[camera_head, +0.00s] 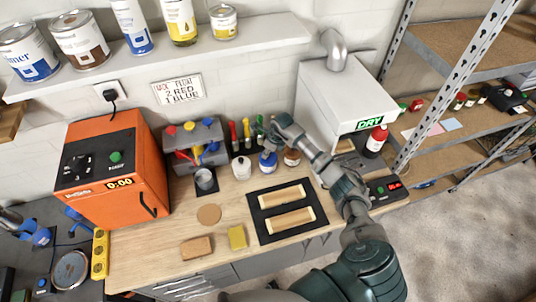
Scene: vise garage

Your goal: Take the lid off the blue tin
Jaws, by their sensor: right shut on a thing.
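The blue tin (267,164) is small and stands near the back of the wooden bench, between a white bottle and a brown jar. My right gripper (269,149) comes from the right and is shut at the top of the tin, on its lid. The gripper's fingers cover the lid, so I cannot tell whether it is still seated or lifted. My left gripper is not in view.
A black mat (264,228) with two wooden strips (289,218) lies in front. The orange machine (112,168) is at left, the white DRY box (330,95) behind right.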

